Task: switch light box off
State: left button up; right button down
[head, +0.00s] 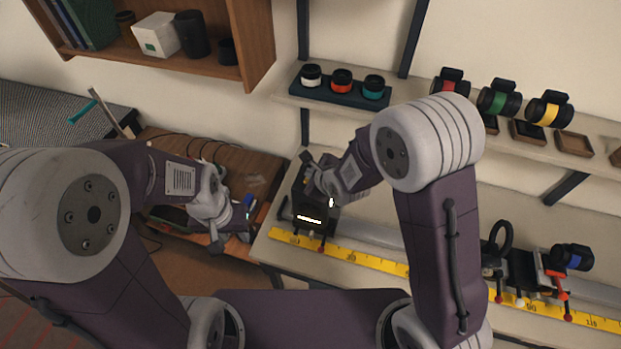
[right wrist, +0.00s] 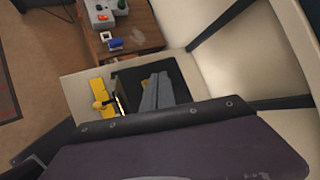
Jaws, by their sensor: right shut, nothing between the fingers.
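The light box (head: 310,212) is a dark box at the left end of the rail, with a row of bright lit spots on its front. In the right wrist view the dark box (right wrist: 128,82) lies under my fingers, with a thin glowing edge on its left side. My right gripper (head: 308,172) is shut and empty, close above the top of the box; its grey fingers (right wrist: 157,92) show over the box in the right wrist view. Whether they touch it I cannot tell. No switch is clearly visible. My left gripper (head: 232,232) hangs over the brown bench, its fingers unclear.
A yellow ruler (head: 365,258) runs along the front of the rail. Lens parts on holders (head: 525,270) stand further right. A shelf behind holds a dark tray (head: 340,92) of three rings and several lens barrels (head: 498,100). The brown bench (head: 262,168) is at left.

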dwell(0.3)
jog(key=shift+f+b, duration=0.5)
jog(key=shift+b, duration=0.05)
jog(key=shift+r, duration=0.15)
jog(key=shift+r+p, duration=0.35)
notch_tip(320, 180, up, 6)
jog(key=p, duration=0.4)
